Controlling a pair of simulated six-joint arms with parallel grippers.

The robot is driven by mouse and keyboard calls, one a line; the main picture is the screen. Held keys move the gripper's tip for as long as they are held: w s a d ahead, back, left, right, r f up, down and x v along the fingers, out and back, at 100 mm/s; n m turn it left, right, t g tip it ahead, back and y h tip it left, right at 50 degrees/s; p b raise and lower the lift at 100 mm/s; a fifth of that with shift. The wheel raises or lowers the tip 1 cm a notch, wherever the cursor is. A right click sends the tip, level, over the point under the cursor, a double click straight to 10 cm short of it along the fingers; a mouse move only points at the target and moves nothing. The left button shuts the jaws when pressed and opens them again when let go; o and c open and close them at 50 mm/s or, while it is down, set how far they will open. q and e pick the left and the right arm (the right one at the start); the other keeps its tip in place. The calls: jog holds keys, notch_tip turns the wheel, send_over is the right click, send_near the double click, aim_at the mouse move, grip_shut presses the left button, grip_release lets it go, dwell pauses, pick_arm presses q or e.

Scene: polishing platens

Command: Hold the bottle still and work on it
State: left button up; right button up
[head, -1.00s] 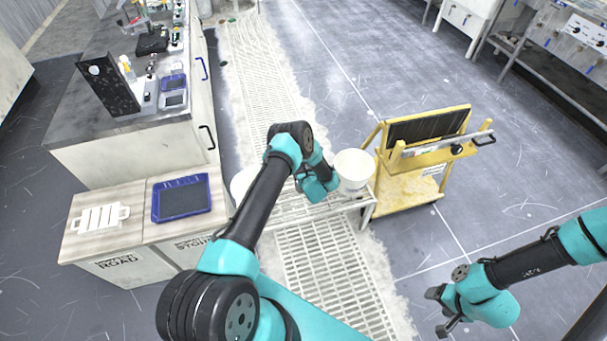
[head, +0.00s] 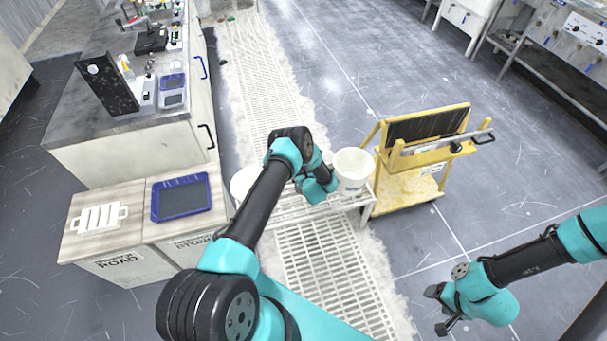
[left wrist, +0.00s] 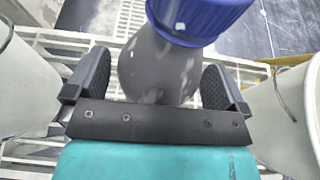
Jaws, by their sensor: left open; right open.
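A grey bottle (left wrist: 160,72) with a blue cap (left wrist: 197,14) stands between the fingers of my left gripper (left wrist: 156,80) in the left wrist view. The fingers are open, one on each side of the bottle, with a gap visible at least on the left. In the head view my left arm hides the bottle and the left gripper's fingers. My right gripper (head: 437,310) is open and empty at the lower right, over the floor and well away from the bottle.
A white slatted bench (head: 345,200) carries a white bucket (head: 353,170) to the right of my left gripper and another bucket (head: 243,180) to its left. A yellow cart (head: 408,190) stands just right of the bench. A blue tray (head: 181,197) lies on the left cabinets.

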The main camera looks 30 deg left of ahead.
pick_arm(q)
jog(key=shift+r, duration=0.15)
jog(key=shift+s+d, duration=0.1)
jog(key=shift+d, duration=0.05)
jog(key=v, duration=1.1)
jog(key=shift+s+r, duration=0.25)
jog(key=shift+s, duration=0.05)
jog(key=shift+d, duration=0.15)
jog(key=s+d+r+n+g+h, duration=0.2)
jog(key=s+d+r+n+h, duration=0.1)
jog(key=s+n, duration=0.5)
jog(key=s+d+r+n+g+h, duration=0.3)
jog(key=s+r+n+h, duration=0.3)
jog(key=n, duration=0.5)
jog(key=s+d+r+n+g+h, duration=0.3)
jog(key=s+d+r+n+h, duration=0.1)
jog(key=s+n, duration=0.5)
jog(key=shift+s+d+r+h, duration=0.4)
jog(key=shift+s+d+r, duration=0.1)
jog(key=shift+s+r, duration=0.4)
